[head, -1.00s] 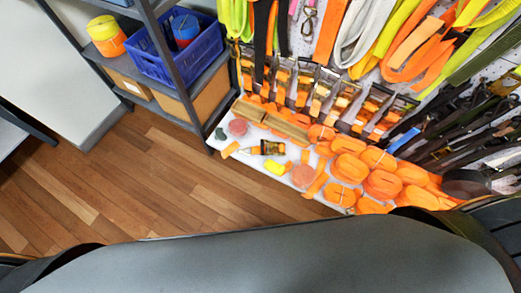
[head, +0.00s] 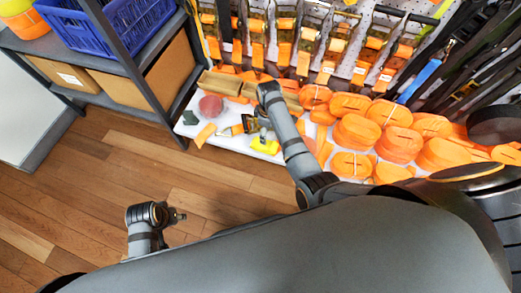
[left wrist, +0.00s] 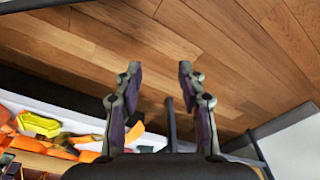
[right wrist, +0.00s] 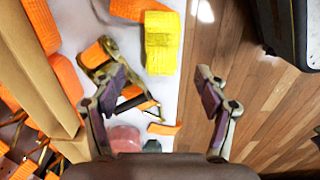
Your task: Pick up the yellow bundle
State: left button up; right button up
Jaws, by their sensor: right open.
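The yellow bundle (head: 262,144) lies on the white shelf board near its front edge in the head view. It shows as a folded yellow strap (right wrist: 162,45) at the top of the right wrist view and at the left edge of the left wrist view (left wrist: 38,124). My right gripper (head: 256,128) is above the board by the bundle. In its wrist view the jaws (right wrist: 161,72) are open, with the bundle just ahead between the fingertip lines, not gripped. My left gripper (head: 178,215) is over the wood floor, apart from the board; its jaws (left wrist: 160,66) are open and empty.
A ratchet buckle (right wrist: 98,55) lies beside the bundle. Several orange strap rolls (head: 385,135) fill the board to the right. A reddish round roll (head: 210,106) sits at left. A rack with a blue crate (head: 105,30) and cardboard box (head: 160,80) stands left. The floor is clear.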

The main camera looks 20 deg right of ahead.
notch_tip(320, 180, down, 3)
jog(key=shift+f+b, duration=0.15)
jog(key=shift+b, duration=0.65)
jog(key=shift+f+b, duration=0.35)
jog(key=shift+f, duration=0.65)
jog(key=f+b, duration=0.1)
jog(key=f, duration=0.1)
jog(key=a+f+b, duration=0.1)
jog(key=f+b, duration=0.1)
jog(key=shift+w+f, duration=0.1)
jog(key=shift+f, duration=0.55)
pick_arm(q)
jog(key=d, duration=0.1)
jog(key=d+t, duration=0.1)
jog(key=t+h, duration=0.1)
jog(key=shift+w+d+f, duration=0.25)
jog(key=shift+w+d, duration=0.1)
jog(key=shift+d, duration=0.05)
pick_arm(e)
jog(key=shift+r, duration=0.1)
jog(key=c, duration=1.3)
jog(key=shift+o, duration=0.2)
